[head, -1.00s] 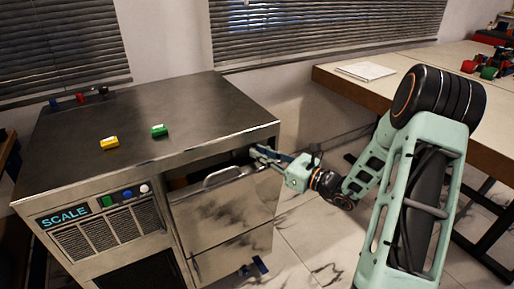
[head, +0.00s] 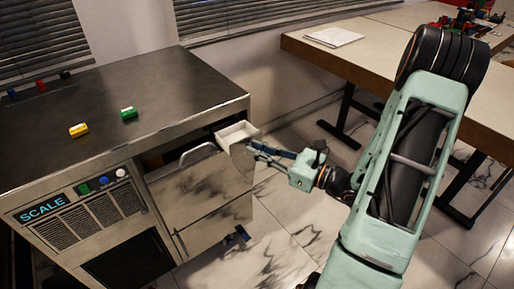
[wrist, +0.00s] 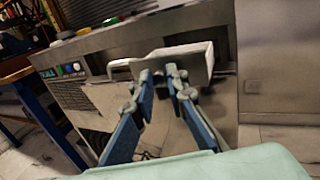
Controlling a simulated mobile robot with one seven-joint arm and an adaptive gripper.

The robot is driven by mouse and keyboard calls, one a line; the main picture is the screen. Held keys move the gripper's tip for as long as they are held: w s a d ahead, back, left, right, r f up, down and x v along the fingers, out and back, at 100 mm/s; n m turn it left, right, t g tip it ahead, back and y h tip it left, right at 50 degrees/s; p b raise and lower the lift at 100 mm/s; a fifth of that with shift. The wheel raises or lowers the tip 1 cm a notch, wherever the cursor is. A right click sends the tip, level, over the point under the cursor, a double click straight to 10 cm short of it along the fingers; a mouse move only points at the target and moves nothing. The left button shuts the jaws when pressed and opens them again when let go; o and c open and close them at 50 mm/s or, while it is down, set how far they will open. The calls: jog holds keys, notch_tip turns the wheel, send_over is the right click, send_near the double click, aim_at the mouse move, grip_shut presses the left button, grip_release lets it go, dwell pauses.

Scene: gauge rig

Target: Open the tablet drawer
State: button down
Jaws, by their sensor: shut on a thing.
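A small pale open-topped drawer (head: 238,132), fitting the tablet drawer, sticks out from the upper right side of the metal cabinet (head: 130,98). No label on it shows. In the wrist view the same drawer (wrist: 196,56) is straight ahead, its front panel towards me and its inside partly visible over the rim. My gripper (head: 250,148) is at the drawer's front, shut on it. In the wrist view my gripper's fingertips (wrist: 164,74) overlap the lower part of the front panel. The exact part held is hidden behind the fingertips.
Larger drawers with a bar handle (head: 198,153) are in the cabinet's front, beside the SCALE panel (head: 42,208). A long table (head: 390,62) stands behind my arm.

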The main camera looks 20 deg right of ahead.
jog(key=c, duration=1.9)
grip_release()
jog(key=shift+c, duration=0.2)
jog(key=v, duration=1.2)
